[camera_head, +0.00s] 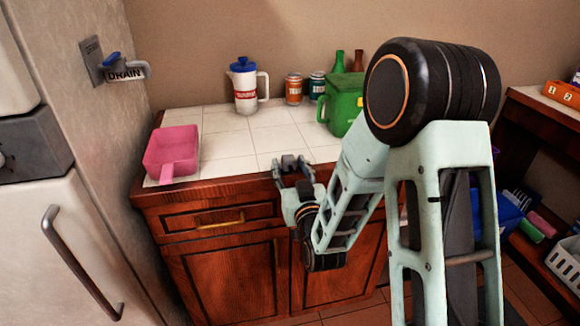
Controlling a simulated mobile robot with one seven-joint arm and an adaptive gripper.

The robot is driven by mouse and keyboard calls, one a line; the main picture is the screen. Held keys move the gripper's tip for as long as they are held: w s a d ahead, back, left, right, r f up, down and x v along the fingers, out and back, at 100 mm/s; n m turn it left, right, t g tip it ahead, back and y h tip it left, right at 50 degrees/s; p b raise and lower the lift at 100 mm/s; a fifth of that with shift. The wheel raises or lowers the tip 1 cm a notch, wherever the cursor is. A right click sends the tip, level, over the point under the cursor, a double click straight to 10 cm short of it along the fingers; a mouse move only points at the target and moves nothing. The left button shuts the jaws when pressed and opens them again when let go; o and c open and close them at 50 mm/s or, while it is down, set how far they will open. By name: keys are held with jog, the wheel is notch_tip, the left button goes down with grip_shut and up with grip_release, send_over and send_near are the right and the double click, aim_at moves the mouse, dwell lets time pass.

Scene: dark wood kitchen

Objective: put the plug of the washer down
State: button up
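My gripper (290,163) is at the front edge of the tiled counter, over the middle of the wooden cabinet. Its fingers are small and dark here, and I cannot tell whether they are open or shut, or whether anything is between them. I cannot make out a plug. A pale appliance with a grey handle (78,262) stands at the far left; I cannot tell whether it is the washer. A wall fitting marked DRAIN (125,72), with a blue lever, is on the wall at upper left, well apart from my gripper.
On the white-tiled counter (225,143) stand a pink scoop-like container (172,150), a white jug with blue lid (245,88), two cans (294,89), and a green container (344,108) behind my arm. The counter's middle is clear. Shelves (545,118) stand at right.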

jog(key=shift+r+p, duration=0.2)
jog(key=shift+p, duration=0.1)
jog(key=p+v, duration=0.3)
jog(key=v, duration=0.2)
jog(key=shift+s+d+r, duration=0.1)
jog(key=shift+s, duration=0.2)
jog(key=p, duration=0.9)
send_near(290, 165)
jog(key=shift+p+v, duration=0.45)
jog(key=shift+v, duration=0.45)
jog(key=shift+o, duration=0.5)
